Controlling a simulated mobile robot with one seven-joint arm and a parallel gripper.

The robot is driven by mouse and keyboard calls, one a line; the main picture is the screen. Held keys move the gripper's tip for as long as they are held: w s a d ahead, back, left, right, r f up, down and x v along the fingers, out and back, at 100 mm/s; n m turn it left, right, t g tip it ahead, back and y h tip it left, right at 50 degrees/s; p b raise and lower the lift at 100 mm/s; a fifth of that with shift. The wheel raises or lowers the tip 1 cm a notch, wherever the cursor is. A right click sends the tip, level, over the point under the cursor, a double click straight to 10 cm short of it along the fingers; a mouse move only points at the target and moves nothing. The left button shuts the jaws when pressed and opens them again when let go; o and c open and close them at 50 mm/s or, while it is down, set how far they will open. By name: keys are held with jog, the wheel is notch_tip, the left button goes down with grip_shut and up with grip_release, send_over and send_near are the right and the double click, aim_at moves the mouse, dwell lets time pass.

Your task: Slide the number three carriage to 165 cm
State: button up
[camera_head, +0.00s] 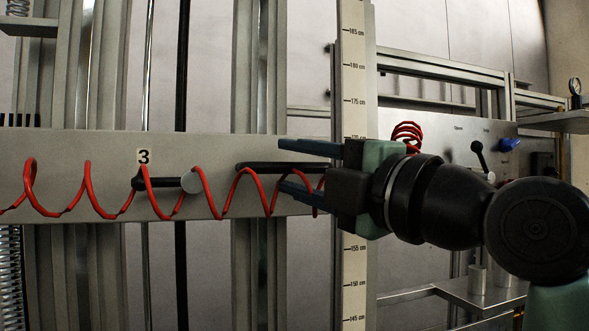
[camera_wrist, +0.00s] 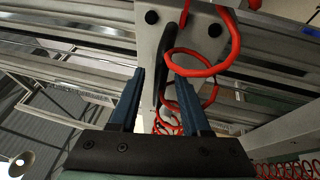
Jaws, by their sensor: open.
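The number three carriage (camera_head: 75,150) is a wide grey crossbar with a "3" label, lying level across the uprights. A black bar handle (camera_head: 250,166) is on its right part; it also shows in the wrist view (camera_wrist: 164,62). My gripper (camera_head: 283,165) is open at the carriage's right end, one blue finger above the bar handle and one below. In the wrist view, the handle runs between the fingers (camera_wrist: 158,78). A vertical centimetre scale (camera_head: 354,85) stands behind my gripper. Marks 175 and above and 155 and below are readable; my gripper covers those around 165.
A red coiled hose (camera_head: 87,185) hangs in front of the carriage and loops close to my fingers. A black lever with a grey end (camera_head: 160,183) sits below the label. At right are a panel with a black-knobbed lever (camera_head: 480,155), a blue knob (camera_head: 508,144) and a metal shelf (camera_head: 450,290).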

jog(key=b+v, duration=0.5)
jog(key=v, duration=0.7)
jog(key=shift+s+d, duration=0.2)
jog(key=shift+s, duration=0.1)
jog(key=shift+w+a+f, duration=0.1)
jog(key=w+a+f+m+t+h, duration=0.35)
jog(key=a+m+t, duration=0.2)
jog(key=m, duration=0.65)
jog(key=s+a+m+t+h, duration=0.3)
jog(key=s+m+t+h, duration=0.4)
jog(key=m, duration=0.8)
jog(key=s+h, duration=0.2)
jog(key=shift+f+h, duration=0.3)
jog(key=shift+h, duration=0.05)
jog(key=shift+w, duration=0.1)
